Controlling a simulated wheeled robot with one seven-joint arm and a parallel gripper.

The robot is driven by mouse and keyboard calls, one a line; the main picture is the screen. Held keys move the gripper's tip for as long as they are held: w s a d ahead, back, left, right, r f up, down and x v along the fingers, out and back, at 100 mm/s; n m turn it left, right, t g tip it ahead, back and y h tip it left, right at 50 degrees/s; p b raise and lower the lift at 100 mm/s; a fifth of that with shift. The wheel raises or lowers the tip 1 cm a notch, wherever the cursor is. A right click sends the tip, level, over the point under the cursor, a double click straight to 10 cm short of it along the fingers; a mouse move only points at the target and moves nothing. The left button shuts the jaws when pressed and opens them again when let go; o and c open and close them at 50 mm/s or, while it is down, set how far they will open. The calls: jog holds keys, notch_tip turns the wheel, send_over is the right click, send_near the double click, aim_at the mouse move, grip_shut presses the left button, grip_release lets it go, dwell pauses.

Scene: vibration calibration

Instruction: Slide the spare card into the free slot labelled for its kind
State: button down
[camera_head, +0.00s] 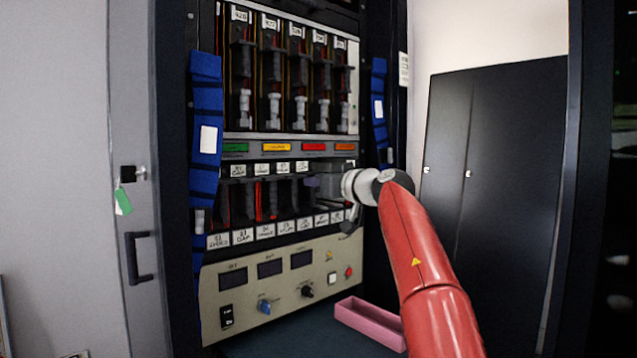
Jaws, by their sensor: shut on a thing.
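My gripper (338,196) is at the right part of the lower card row, close against the rack front. It is shut on the spare card, which is mostly hidden by the dark fingers and the shadow. A small grey-purple piece (311,182) shows just left of the fingers; I cannot tell if it belongs to the card. The lower row (262,200) has dark cards with red edges at left and middle. White labels (265,231) run below it and more above it; their text is too small to read surely. I cannot tell whether the card is inside a slot.
The upper row (272,75) holds several cards with grey handles. Blue straps (206,115) hang on both sides of the rack. A beige panel (275,283) with knobs and switches sits below. A pink tray (369,323) lies on the dark shelf, close to my red arm.

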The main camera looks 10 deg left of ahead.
jog(key=c, duration=1.3)
grip_release()
jog(key=shift+a, duration=0.15)
jog(key=shift+f+b, duration=0.3)
jog(key=shift+f, duration=0.3)
jog(key=shift+d, duration=0.2)
jog(key=shift+b+v, duration=1.35)
jog(key=shift+v, duration=1.05)
jog(key=shift+s, duration=0.1)
jog(key=shift+b+v, duration=0.45)
jog(key=shift+v, duration=2.5)
